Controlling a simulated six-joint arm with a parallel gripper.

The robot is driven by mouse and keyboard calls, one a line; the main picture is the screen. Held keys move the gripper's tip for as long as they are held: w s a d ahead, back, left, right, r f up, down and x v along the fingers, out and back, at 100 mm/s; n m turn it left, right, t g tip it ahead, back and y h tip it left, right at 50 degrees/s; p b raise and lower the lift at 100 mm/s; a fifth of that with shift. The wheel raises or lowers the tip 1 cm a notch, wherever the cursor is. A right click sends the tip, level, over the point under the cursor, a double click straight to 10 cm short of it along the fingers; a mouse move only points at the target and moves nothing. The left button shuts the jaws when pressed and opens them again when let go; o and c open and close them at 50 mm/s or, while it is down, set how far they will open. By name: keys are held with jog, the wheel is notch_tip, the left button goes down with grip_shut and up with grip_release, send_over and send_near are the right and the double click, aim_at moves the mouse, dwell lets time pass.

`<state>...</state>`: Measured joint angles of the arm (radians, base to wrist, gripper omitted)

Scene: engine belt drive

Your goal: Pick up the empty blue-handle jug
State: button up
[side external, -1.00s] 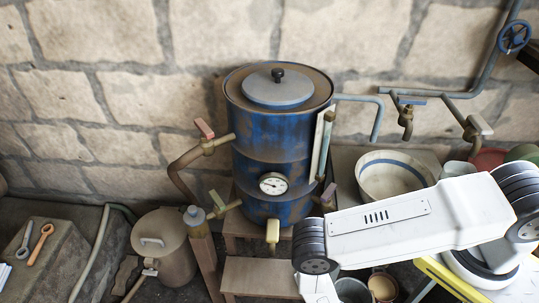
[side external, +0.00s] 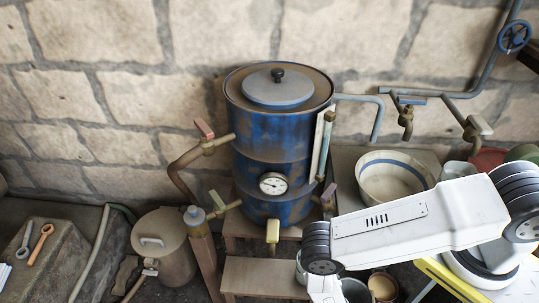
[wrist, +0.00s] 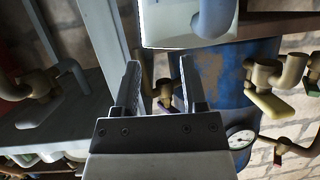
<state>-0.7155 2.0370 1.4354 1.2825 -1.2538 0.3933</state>
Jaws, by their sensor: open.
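In the wrist view, a pale container with a thick blue-grey handle (wrist: 213,18) stands at the top edge, partly cut off; it looks like the blue-handle jug (wrist: 165,25). Whether it is empty I cannot tell. My gripper (wrist: 158,68) is open, with nothing between its two dark fingers. The jug lies beyond the fingertips, apart from them in the picture. In the side external view my fingers are out of sight; a pale vessel (side external: 300,268) shows partly behind my arm, and I cannot tell if it is the jug.
A blue drum (side external: 270,150) with gauge and taps stands on a wooden stool (side external: 262,275) against the stone wall. A striped basin (side external: 394,178), a tan cup (side external: 383,286) and a grey pot (side external: 355,291) are at the right. A lidded can (side external: 160,250) stands left.

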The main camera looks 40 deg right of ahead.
jog(key=shift+w+d+f, duration=0.1)
jog(key=shift+w+d, duration=0.05)
jog(key=shift+w, duration=0.05)
jog(key=shift+x, duration=2.5)
grip_shut()
jog(key=shift+f, duration=0.1)
